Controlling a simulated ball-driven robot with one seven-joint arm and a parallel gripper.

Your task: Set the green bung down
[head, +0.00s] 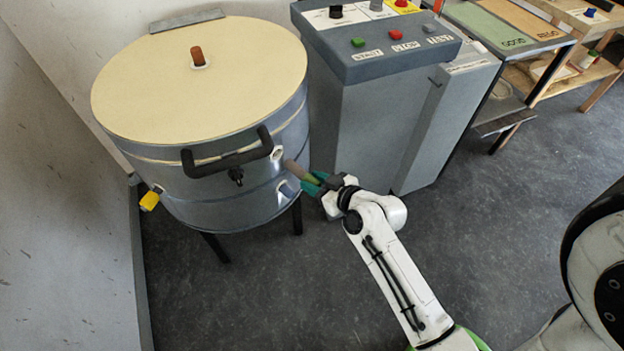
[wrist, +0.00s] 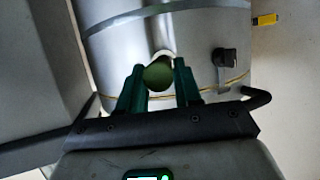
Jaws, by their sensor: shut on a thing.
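My gripper (head: 313,183) is shut on the green bung (wrist: 158,76), its fingers on either side of it. In the head view, the bung shows as a short piece pointing at the round metal kiln (head: 240,130). The gripper is beside the kiln's lower right wall. In the wrist view, a pale ring (wrist: 161,57) on the kiln wall shows just beyond the bung. I cannot tell whether the bung touches the wall. In the head view, pale ports show on the wall close to the bung's tip, one above (head: 277,154) and one below (head: 286,189).
A brown bung (head: 198,57) stands in the kiln lid (head: 140,90). A black handle (head: 228,160) and a yellow bung (head: 149,201) jut from the kiln. A grey control cabinet (head: 370,130) stands close right. Benches (head: 510,30) stand far right. The floor (head: 510,210) right of my arm is clear.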

